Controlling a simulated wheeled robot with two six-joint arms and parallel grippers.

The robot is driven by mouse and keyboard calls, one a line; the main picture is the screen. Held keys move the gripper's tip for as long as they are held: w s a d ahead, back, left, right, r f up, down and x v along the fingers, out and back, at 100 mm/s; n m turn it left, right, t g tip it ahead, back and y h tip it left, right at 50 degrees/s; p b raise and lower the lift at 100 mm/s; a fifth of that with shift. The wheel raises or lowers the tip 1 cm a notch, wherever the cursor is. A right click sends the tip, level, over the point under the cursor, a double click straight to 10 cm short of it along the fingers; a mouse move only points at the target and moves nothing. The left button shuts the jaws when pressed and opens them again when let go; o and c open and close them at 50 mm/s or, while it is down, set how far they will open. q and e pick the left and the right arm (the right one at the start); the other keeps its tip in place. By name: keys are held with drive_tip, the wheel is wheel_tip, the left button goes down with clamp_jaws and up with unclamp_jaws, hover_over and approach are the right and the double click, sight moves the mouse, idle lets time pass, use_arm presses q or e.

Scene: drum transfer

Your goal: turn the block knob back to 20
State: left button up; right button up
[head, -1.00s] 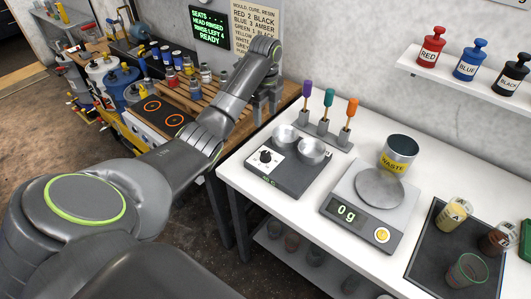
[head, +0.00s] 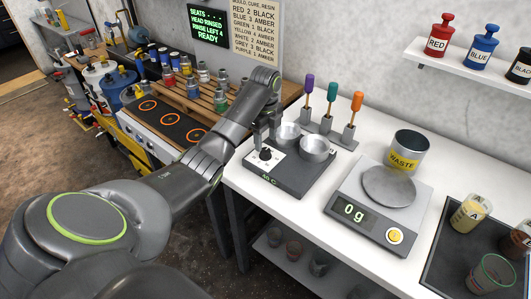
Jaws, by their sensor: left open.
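The block heater (head: 292,181) is a dark grey unit on the white table, with two round metal cups on top. Its block knob (head: 266,154) is a small black dial on a white marked plate at its left. The green display on its front edge seems to read 40 C. My left gripper (head: 264,143) points down from the end of its arm, just above the knob. It is open, with its fingertips close around or beside the knob; contact cannot be told. My right gripper is not in view.
Three colored-handled tools (head: 328,106) stand in holders behind the block. A scale (head: 378,206) reading 0 g and a waste cup (head: 407,152) are to the right. A dark tray (head: 453,263) holds cups. A wooden rack (head: 205,98) with bottles is at the left.

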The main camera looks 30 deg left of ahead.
sight(265, 150)
use_arm(q)
drive_tip(key=shift+f, duration=2.5)
drive_tip(key=shift+p, duration=0.3)
drive_tip(key=c, duration=1)
drive_tip(key=shift+o, duration=0.2)
drive_tip(key=shift+r, duration=0.1)
